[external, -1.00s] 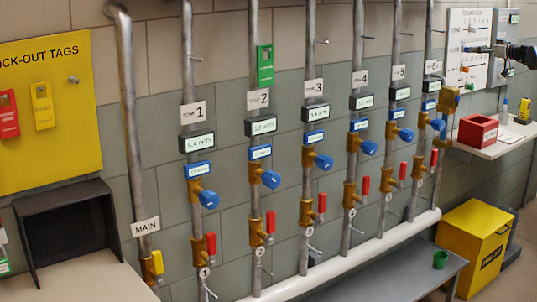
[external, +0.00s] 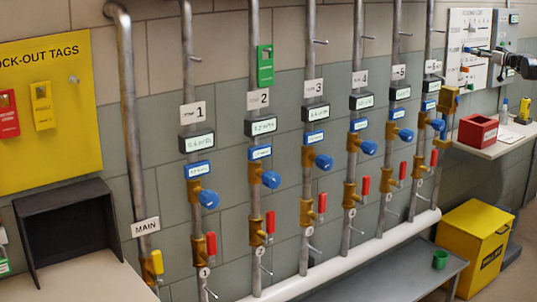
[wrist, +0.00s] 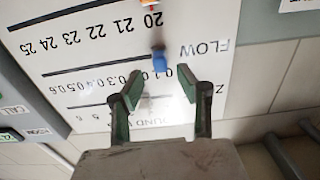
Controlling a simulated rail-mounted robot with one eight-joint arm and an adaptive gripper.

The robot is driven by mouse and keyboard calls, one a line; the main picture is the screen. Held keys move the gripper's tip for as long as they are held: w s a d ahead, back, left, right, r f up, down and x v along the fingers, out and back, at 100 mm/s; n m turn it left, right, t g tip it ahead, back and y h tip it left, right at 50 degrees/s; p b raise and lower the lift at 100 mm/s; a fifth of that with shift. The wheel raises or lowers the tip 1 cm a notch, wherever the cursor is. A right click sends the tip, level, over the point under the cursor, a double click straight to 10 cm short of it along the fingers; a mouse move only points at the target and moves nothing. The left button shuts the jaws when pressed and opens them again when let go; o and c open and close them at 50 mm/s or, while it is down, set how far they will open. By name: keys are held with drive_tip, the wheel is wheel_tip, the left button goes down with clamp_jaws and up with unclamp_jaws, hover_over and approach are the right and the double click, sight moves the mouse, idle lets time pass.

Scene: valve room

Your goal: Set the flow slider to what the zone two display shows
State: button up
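The flow slider is a blue knob (wrist: 160,60) on the white panel, in the wrist view near the FLOW label (wrist: 206,48). The panel appears upside down there; the knob sits near the low end of a scale marked 0.1 to 0.6. My gripper (wrist: 158,90) is open and empty, its fingertips just below the knob in the picture and apart from it. In the external view my gripper (external: 476,50) is at the white panel (external: 466,28), far right. The zone two display (external: 261,126) is below the "2" sign; its digits are too small to read surely.
An orange-red slider (wrist: 150,3) shows at the top wrist-view edge, by the 20–25 scale. A grey box with labelled buttons (wrist: 12,137) borders the panel. A red bin (external: 478,131) stands on the shelf (external: 495,150) below. Pipes with valves line the wall left of the panel.

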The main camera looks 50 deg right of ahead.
sight(468, 50)
drive_tip(key=shift+p+x, duration=0.4)
drive_tip(key=shift+x, duration=2.35)
clamp_jaws()
